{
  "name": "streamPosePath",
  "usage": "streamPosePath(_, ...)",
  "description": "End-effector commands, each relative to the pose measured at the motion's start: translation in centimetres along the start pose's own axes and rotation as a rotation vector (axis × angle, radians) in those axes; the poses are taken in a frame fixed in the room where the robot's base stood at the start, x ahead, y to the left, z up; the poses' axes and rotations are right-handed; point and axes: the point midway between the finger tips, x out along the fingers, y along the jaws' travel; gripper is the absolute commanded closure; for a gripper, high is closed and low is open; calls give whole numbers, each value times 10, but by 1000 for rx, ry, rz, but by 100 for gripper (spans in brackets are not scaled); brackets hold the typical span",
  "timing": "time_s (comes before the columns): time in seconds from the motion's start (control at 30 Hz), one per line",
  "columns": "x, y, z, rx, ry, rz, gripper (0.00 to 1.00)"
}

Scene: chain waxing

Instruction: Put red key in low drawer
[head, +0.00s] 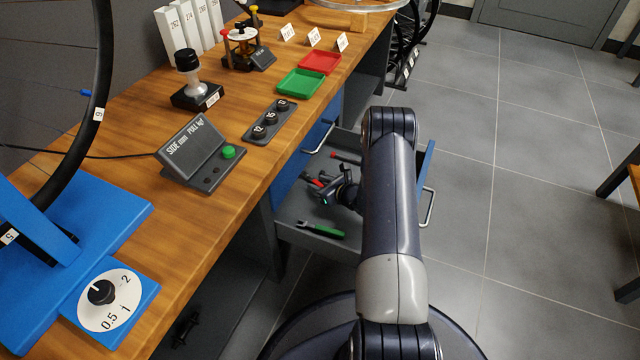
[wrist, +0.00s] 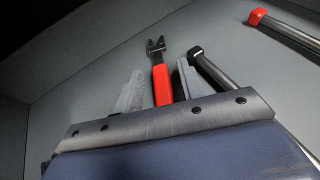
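The red key is a wrench with a red handle (wrist: 161,84) and a dark open jaw. In the wrist view it lies between the two fingers of my gripper (wrist: 160,67), with a narrow gap showing on each side; the near end of its handle is hidden by the gripper body. My gripper (head: 328,193) is inside the open drawer (head: 290,217), which has a grey interior and sits below a closed blue front. In the head view a red piece (head: 316,183) shows beside the gripper, largely hidden by it.
A green-handled wrench (head: 320,229) lies near the drawer's front left. A red-ended tool (wrist: 258,17) and a dark-capped metal rod (wrist: 196,54) lie right of the key.

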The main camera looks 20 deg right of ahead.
Motion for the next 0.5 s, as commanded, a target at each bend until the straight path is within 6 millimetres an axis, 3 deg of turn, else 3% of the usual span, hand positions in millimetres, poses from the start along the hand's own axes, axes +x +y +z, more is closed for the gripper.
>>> streamPosePath(0.17, -1, 0, 4, -1, -1, 0, 62)
streamPosePath(0.5, -57, 0, 6, 3, 1, -2, 62)
